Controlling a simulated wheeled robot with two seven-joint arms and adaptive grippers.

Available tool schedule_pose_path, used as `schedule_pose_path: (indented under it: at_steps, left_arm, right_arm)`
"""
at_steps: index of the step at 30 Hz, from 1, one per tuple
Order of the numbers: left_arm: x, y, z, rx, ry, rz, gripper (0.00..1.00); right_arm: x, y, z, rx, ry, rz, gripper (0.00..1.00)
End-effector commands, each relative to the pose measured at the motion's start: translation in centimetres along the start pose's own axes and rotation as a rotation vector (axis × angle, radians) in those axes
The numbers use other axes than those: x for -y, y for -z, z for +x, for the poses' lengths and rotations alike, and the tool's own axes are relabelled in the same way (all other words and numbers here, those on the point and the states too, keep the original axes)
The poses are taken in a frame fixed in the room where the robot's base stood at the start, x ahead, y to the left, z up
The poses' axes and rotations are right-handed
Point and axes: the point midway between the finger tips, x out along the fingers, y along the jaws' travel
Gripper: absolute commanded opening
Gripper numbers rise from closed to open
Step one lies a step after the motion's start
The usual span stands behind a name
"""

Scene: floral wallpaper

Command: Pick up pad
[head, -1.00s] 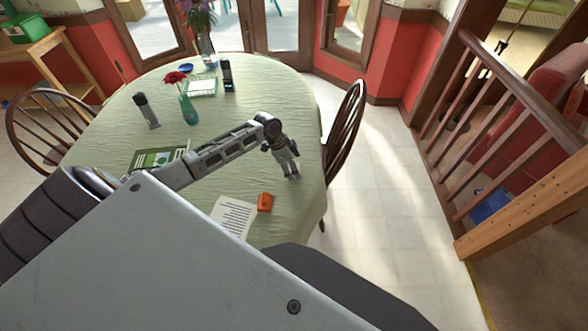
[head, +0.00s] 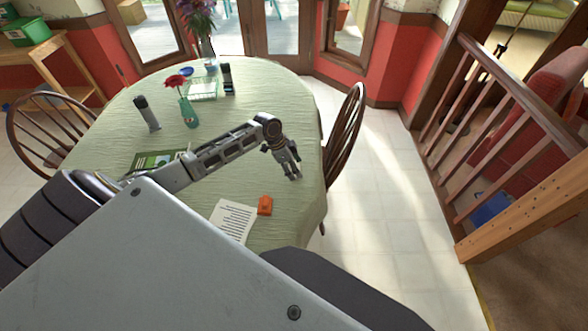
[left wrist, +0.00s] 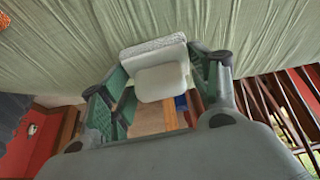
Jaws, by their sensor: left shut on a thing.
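My left gripper (head: 291,172) is over the right part of the green-clothed table (head: 235,110), near its edge. In the left wrist view its two fingers (left wrist: 163,85) are shut on a pale, whitish block, which I take to be the pad (left wrist: 158,52). The pad sits between the fingertips with the tablecloth behind it. In the head view the pad is hidden by the gripper, and I cannot tell its height above the cloth. My right gripper is not in view.
An orange object (head: 265,206) and a printed sheet (head: 233,220) lie on the near side of the table. A wooden chair (head: 345,130) stands at the right edge.

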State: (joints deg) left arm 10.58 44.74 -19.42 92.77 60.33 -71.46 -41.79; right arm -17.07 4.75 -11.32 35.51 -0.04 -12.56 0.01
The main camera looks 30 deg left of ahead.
Motion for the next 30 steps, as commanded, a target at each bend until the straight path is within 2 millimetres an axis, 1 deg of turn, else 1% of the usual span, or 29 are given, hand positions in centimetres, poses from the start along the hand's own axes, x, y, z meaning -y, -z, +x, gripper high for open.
schedule_pose_path:
  at_steps: [4,9,15,18,23,30]
  left_arm:
    - [0.1,0.8,-1.8,-0.001,0.003,0.002,0.37]
    - [0.1,1.8,-4.2,-0.001,0.004,0.002,0.37]
    - [0.1,2.7,-6.6,0.001,0.002,0.001,0.37]
    - [0.0,3.1,-7.4,-0.001,0.001,0.002,0.37]
    - [0.0,3.4,-8.0,0.000,0.001,0.000,0.37]
    - [0.0,3.4,-8.1,0.000,0.000,0.000,0.37]
  right_arm:
    - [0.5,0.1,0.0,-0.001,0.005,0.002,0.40]
    - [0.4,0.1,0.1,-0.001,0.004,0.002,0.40]
    - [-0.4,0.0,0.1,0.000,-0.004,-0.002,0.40]
    - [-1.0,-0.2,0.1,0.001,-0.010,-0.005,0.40]
    - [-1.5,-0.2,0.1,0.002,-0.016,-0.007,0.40]
    - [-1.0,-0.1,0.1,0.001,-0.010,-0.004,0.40]
